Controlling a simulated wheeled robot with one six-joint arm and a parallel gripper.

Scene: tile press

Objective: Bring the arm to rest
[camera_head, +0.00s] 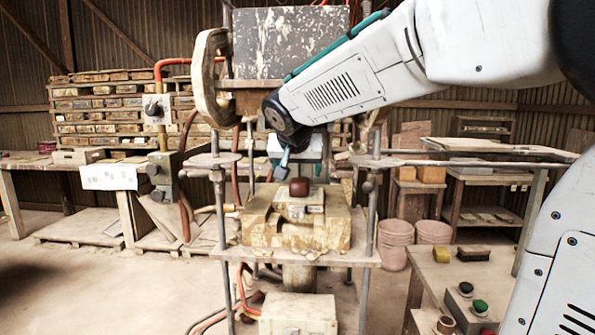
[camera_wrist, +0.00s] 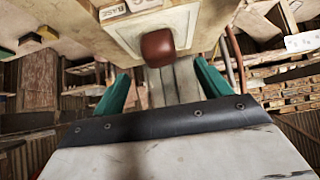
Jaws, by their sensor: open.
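My gripper (camera_head: 285,158) is inside the press, just above and behind a dark red knob (camera_head: 299,187) in the head view. In the wrist view my gripper (camera_wrist: 162,70) shows two teal fingers spread apart with nothing held between them. The red knob (camera_wrist: 157,46) appears just beyond the fingertips; I cannot tell whether anything touches it. The knob sits on a pale block on the yellowish mould (camera_head: 325,232). My arm reaches in from the right, and its upper links hide part of the press.
The press (camera_head: 290,45) has a plate overhead and upright rods (camera_head: 372,215) on both sides. A side table (camera_head: 440,280) at right carries a green button (camera_head: 480,306) and small blocks. Buckets (camera_head: 396,240) stand behind. A control box (camera_head: 157,109) with red hoses is at left.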

